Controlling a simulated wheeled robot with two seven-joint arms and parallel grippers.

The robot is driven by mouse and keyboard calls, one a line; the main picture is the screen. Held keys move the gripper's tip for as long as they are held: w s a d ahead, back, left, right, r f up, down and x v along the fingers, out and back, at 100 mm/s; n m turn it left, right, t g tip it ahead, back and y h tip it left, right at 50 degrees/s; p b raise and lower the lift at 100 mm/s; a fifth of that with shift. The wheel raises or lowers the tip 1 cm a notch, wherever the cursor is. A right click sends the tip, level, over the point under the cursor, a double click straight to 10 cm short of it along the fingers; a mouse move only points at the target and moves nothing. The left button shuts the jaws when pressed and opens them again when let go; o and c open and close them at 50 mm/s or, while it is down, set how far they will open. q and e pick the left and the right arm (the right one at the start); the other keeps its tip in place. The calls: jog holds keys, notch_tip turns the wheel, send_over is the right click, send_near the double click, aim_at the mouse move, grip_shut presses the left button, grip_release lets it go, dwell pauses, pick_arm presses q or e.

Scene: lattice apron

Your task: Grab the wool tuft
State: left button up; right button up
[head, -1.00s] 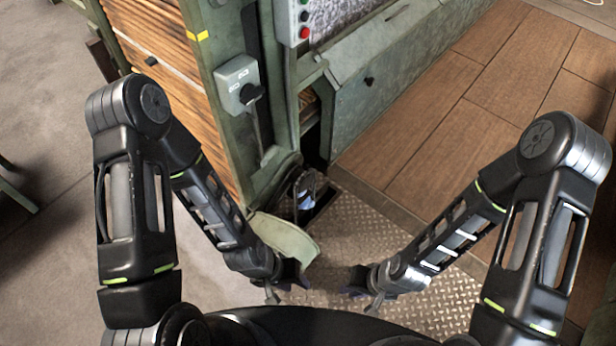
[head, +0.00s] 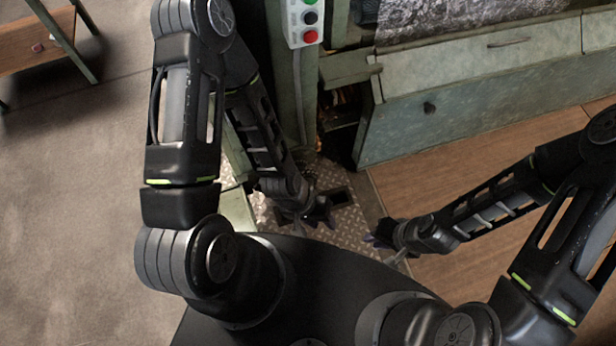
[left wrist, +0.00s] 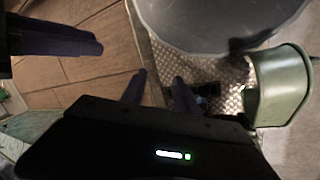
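I cannot make out a wool tuft in either view now. My left gripper (head: 322,211) is low over the metal floor plate, beside a dark rectangular slot (head: 341,197). In the left wrist view its two dark purple fingers (left wrist: 158,92) stand apart with nothing visible between them, so it is open. The slot (left wrist: 207,98) lies just past the fingers there. My right gripper (head: 383,236) is to the right at a similar low height; its fingers also show at the upper left of the left wrist view (left wrist: 62,38). Whether they are open is unclear.
The patterned metal plate (head: 352,226) lies at the foot of a green machine. A green panel with a dark knob (head: 420,130) and a button box (head: 304,22) are on the machine. A curved green part (left wrist: 283,85) stands near my left gripper.

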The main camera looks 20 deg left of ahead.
pick_arm(q)
jog(key=shift+w+d, duration=0.25)
jog(key=shift+w, duration=0.05)
pick_arm(e)
jog(key=shift+w+d, duration=0.25)
jog(key=shift+w, duration=0.1)
